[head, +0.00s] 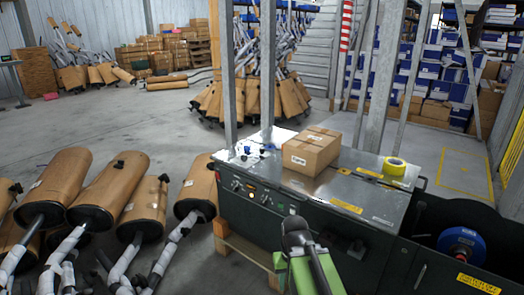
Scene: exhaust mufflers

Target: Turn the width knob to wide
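The dark front panel of a metal-topped machine (300,208) carries a row of small controls (250,190) at its left end. Knobs and a small lit spot show there, but they are too small to read, so I cannot tell which is the width knob or where it points. My gripper (295,228) is a dark shape at the end of my green arm, at the bottom centre. It appears in front of the machine's front face, right of and below the controls. Its fingers are not distinct, and I see nothing held.
Upright metal posts (268,70) rise behind the controls. Several mufflers (112,190) crowd the floor at left. A blue-centred reel (461,246) is at lower right.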

